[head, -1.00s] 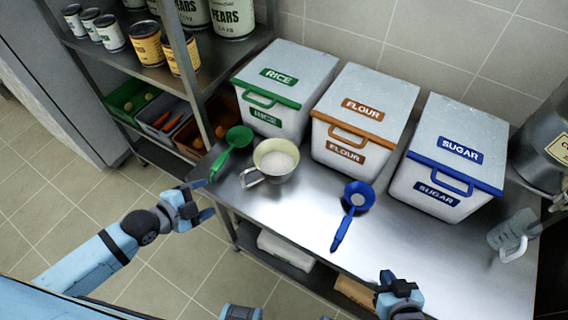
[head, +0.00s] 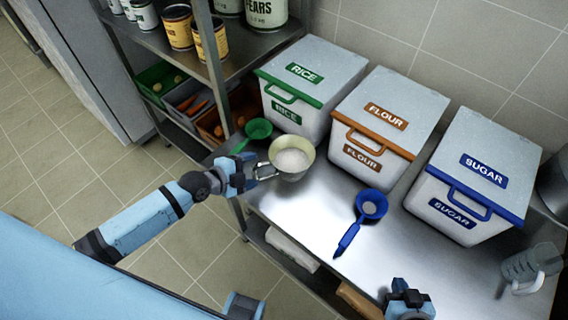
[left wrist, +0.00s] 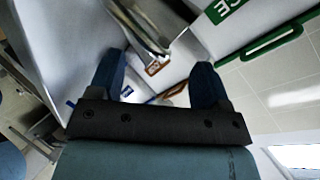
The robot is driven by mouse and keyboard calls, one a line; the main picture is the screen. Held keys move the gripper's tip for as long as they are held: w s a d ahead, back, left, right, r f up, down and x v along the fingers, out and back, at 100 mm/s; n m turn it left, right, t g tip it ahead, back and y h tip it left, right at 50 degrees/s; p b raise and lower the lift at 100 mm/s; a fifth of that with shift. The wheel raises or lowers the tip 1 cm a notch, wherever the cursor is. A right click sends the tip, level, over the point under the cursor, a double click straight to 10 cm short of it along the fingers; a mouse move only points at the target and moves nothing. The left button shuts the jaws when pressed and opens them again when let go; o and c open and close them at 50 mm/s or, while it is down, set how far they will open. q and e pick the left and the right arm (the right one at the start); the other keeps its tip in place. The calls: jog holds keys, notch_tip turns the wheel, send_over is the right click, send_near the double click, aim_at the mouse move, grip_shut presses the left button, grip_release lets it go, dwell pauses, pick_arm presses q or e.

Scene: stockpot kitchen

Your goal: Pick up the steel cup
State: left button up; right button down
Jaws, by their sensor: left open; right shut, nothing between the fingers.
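My right gripper (head: 408,298) is shut and empty at the counter's front edge.
Bins of rice (head: 310,85), flour (head: 385,125) and sugar (head: 475,175) line the back of the counter. A green scoop (head: 257,129) lies behind the cup, a blue scoop (head: 367,208) to its right. A clear jug (head: 530,265) stands at far right. A shelf post rises at left.

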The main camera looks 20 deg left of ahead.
aim_at(265, 179)
pick_arm(q)
jog(key=x, duration=0.5)
jog(key=shift+s+d+f+p, duration=0.2)
jog(key=shift+f+p, duration=0.1)
jog(key=shift+c, duration=0.4)
